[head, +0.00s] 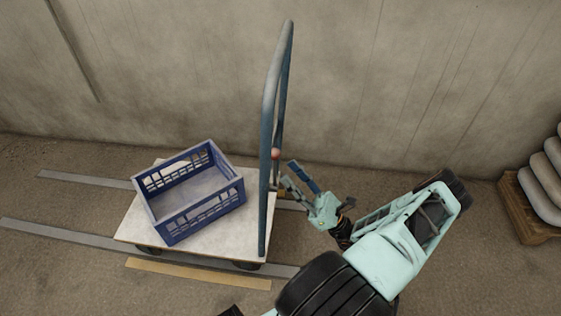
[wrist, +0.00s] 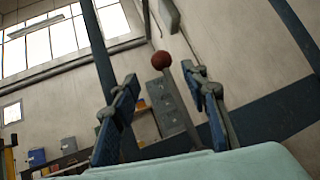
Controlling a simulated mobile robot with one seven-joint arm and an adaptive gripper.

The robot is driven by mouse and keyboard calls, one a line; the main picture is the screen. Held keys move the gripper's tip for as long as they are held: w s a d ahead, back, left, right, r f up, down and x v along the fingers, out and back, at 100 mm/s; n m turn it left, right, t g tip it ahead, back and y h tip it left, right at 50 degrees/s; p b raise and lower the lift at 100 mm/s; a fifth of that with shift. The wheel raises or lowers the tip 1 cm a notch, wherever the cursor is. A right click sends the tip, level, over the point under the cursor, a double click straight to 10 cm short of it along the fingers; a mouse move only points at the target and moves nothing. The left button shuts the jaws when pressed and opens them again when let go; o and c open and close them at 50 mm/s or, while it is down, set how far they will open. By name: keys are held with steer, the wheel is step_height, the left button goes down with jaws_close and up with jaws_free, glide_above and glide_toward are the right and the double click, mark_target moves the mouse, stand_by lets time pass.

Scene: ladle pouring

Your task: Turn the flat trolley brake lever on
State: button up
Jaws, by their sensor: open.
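The flat trolley (head: 235,238) has a pale deck and a tall blue handle frame (head: 267,120) at its right end. The brake lever shows as a red knob (head: 275,154) beside the handle frame. In the wrist view the red-brown knob (wrist: 161,60) tops a thin grey rod (wrist: 179,100). My gripper (head: 290,178) is just right of the handle frame, close to the lever. In the wrist view my gripper (wrist: 163,90) is open, with the lever appearing between its two fingers; whether they touch it I cannot tell. The lever's base is hidden.
A blue crate (head: 240,192) stands on the deck. Two grey rails (head: 60,232) and a wooden strip (head: 195,274) lie on the floor. A wall (head: 400,80) stands close behind. A pallet with sacks (head: 530,218) is at the far right.

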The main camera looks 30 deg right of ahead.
steer(key=v, duration=0.3)
steer(key=shift+s+d+f, duration=0.15)
steer(key=shift+s+f, duration=0.1)
stand_by(0.4)
